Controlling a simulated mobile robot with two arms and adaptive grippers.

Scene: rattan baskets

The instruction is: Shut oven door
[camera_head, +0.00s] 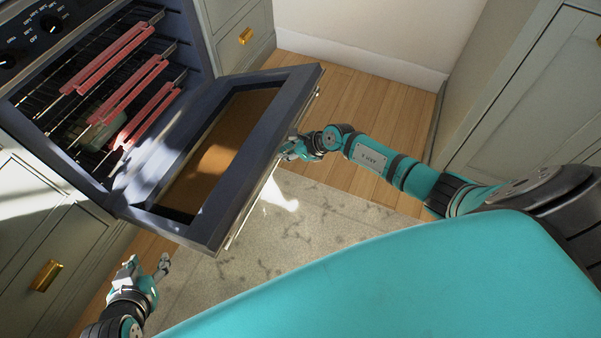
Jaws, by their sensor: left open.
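The oven (180,28) stands at the upper left, seen tilted. Its dark-framed door (262,85) is open, lowered and reaching out from the cavity, with a brown window in its middle. The door's handle bar (240,222) runs along the outer edge. My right gripper (290,148) is at that outer edge, beside the handle near its middle. Its fingers are partly hidden by the door edge, so I cannot tell whether they grip or only touch. My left gripper (148,266) is open and empty at the lower left, below the door and apart from it.
Wire racks with red bars (122,90) and a glass-like dish (104,128) are inside the oven. Cabinets (50,245) flank the oven, and another (540,90) stands at the right. A grey rug (330,218) covers the floor below the door.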

